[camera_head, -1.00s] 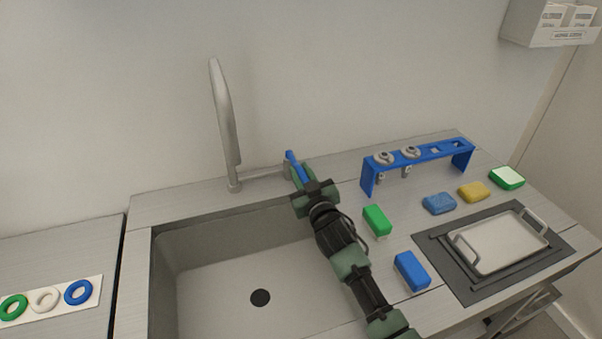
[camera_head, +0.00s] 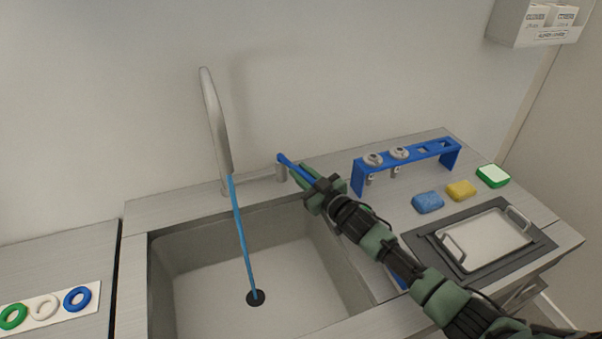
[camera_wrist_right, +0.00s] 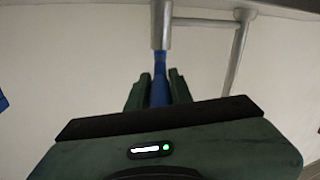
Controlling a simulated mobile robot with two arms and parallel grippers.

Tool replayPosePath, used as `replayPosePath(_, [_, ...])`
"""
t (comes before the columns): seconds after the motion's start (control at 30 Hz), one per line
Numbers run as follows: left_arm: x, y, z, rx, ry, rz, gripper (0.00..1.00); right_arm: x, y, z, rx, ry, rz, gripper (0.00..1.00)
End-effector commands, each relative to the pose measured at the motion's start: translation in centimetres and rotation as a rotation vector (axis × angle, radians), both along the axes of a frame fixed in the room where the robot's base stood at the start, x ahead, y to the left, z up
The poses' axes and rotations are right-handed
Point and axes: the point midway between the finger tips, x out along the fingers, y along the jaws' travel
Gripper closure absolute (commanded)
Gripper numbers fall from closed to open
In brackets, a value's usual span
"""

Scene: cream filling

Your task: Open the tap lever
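The tap (camera_head: 216,125) stands at the back of the sink (camera_head: 190,262), and a blue stream of water (camera_head: 242,240) runs from its spout to the drain. Its blue lever (camera_head: 288,162) sits on a grey post to the right of the spout and slants down to the right. My right gripper (camera_head: 309,178) is at the lever. In the right wrist view the blue lever (camera_wrist_right: 159,92) lies between the two green fingers of my right gripper (camera_wrist_right: 159,82), which look closed against it. My left gripper is not in view.
A blue rack (camera_head: 430,154) with two grey fittings stands right of my right arm. Blue (camera_head: 427,202), yellow (camera_head: 461,190) and green-white (camera_head: 493,176) sponges lie near a metal tray (camera_head: 485,240). Another blue block (camera_head: 398,281) is partly hidden by my arm. Three rings lie at far left.

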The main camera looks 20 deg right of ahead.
Motion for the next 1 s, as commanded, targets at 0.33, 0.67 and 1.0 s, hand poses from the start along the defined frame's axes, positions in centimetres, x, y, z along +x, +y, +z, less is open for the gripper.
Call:
replayPosePath(0.33, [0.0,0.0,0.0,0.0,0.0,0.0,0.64,0.0,0.0,0.0,0.0,0.001,0.0,0.57])
replayPosePath(0.67, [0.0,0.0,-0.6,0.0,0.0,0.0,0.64,-3.2,-1.0,-0.3,-0.002,0.003,0.0,0.57])
replayPosePath(1.0, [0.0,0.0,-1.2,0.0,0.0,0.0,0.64,-7.3,-2.1,-0.1,-0.001,0.001,0.0,0.57])
